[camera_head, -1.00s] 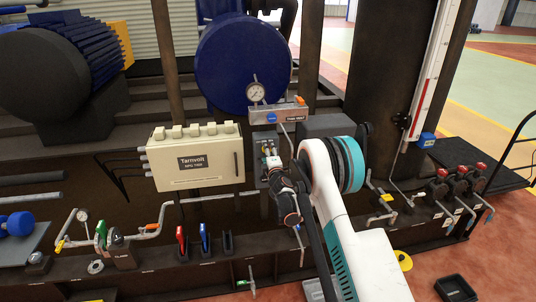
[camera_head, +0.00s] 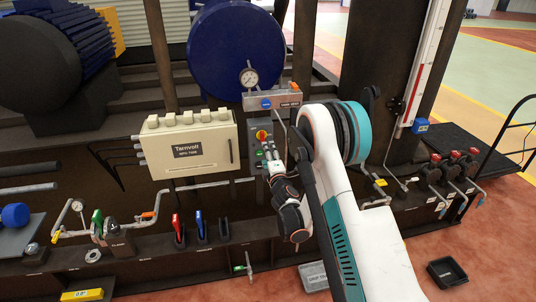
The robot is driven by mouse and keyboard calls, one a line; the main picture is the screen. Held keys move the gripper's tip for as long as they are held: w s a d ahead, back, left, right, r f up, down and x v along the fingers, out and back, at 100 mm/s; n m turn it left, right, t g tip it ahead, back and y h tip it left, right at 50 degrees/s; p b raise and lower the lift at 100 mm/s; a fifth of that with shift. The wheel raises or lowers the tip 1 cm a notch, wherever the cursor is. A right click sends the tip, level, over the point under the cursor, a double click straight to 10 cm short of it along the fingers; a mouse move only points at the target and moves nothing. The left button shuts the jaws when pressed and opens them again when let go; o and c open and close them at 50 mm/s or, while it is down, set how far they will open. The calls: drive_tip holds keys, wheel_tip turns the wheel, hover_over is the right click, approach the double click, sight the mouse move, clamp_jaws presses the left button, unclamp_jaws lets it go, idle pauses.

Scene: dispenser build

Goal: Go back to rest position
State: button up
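My white and teal arm comes up from the lower right. My gripper (camera_head: 267,153) points up and away, just in front of the lower part of a small grey control panel (camera_head: 256,146). The panel's yellow and red knob (camera_head: 262,135) shows above the fingertips, with a visible gap. The fingers are small and partly overlap the panel, so I cannot tell whether they are open or shut. No held object can be made out.
A cream Tarnvolt box (camera_head: 190,150) is left of the gripper. A pressure gauge (camera_head: 249,77) stands above the panel. Red, blue and black handles (camera_head: 200,228) stand on the lower ledge. Red-handled valves (camera_head: 453,160) are at right, a black tray (camera_head: 447,272) on the floor.

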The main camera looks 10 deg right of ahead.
drive_tip(key=s+d+r+m+g+h, duration=0.25)
drive_tip(key=s+r+m, duration=0.35)
drive_tip(key=s+r, duration=0.3)
drive_tip(key=s+d+r+m+g+h, duration=0.1)
drive_tip(key=s+d+r+m+g, duration=0.35)
drive_tip(key=r, duration=0.75)
drive_tip(key=s+a+f+m+g+y, duration=0.1)
drive_tip(key=s+a+m, duration=0.1)
drive_tip(key=s, duration=0.9)
drive_tip(key=s+a+f+m+g+y, duration=0.1)
drive_tip(key=s+a+m, duration=0.1)
drive_tip(key=s, duration=1)
drive_tip(key=s+a+f+m+g+y, duration=0.1)
drive_tip(key=s+a+m+g, duration=0.1)
drive_tip(key=s, duration=1)
drive_tip(key=shift+s+a+f+m, duration=0.25)
drive_tip(key=shift+a+f+m, duration=0.15)
drive_tip(key=shift+m, duration=0.35)
drive_tip(key=shift+y, duration=0.25)
